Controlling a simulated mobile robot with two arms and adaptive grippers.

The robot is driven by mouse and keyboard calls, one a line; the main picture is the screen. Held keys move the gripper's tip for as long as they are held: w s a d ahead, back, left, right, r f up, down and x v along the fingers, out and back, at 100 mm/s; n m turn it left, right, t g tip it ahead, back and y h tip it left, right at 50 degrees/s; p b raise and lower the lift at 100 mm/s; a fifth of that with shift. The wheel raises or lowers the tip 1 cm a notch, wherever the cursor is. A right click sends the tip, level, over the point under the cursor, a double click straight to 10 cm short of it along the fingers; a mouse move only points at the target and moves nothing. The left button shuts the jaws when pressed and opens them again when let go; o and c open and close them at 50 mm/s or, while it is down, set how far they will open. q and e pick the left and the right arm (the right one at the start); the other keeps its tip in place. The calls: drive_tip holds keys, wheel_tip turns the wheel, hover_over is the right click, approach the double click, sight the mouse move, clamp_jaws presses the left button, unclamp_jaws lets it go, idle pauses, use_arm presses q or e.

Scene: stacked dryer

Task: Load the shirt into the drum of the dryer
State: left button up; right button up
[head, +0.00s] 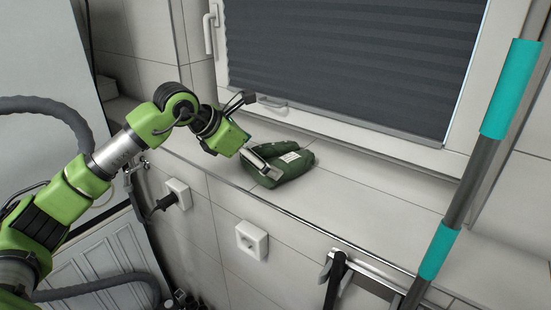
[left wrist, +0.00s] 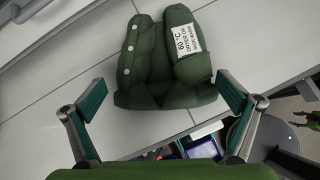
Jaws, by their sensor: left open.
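The shirt (head: 293,166) is a folded dark green garment with a white label. It lies on the tiled ledge below the window. In the left wrist view the shirt (left wrist: 150,62) shows buttons and a label reading "60 °C, dryer ok, iron warm". My left gripper (head: 264,168) reaches to the shirt's left side. In the left wrist view its two fingers (left wrist: 158,108) are spread wide, on either side of the shirt's near edge, and nothing is held. The dryer's drum is not visible.
The tiled ledge (head: 375,200) has free room right of the shirt. A window with a dark pleated blind (head: 350,60) stands behind. A grey pole with teal bands (head: 470,165) rises at the right. Wall sockets (head: 252,240) and a plug sit below the ledge.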

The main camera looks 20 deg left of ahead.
sight(276, 160)
use_arm(q)
drive_tip(key=shift+w+d+p, duration=0.2)
drive_tip(key=shift+p, duration=0.15)
drive_tip(key=p+x, duration=0.2)
drive_tip(key=x, duration=0.2)
drive_tip(key=shift+w+d+p, duration=0.15)
drive_tip(key=shift+d+p, duration=0.1)
drive_tip(key=shift+p, duration=0.1)
drive_tip(key=shift+w+f, duration=0.15)
drive_tip(key=shift+f, duration=0.05)
drive_tip(key=c, duration=1)
drive_tip(key=shift+r, duration=0.1)
drive_tip(key=shift+c, duration=0.8)
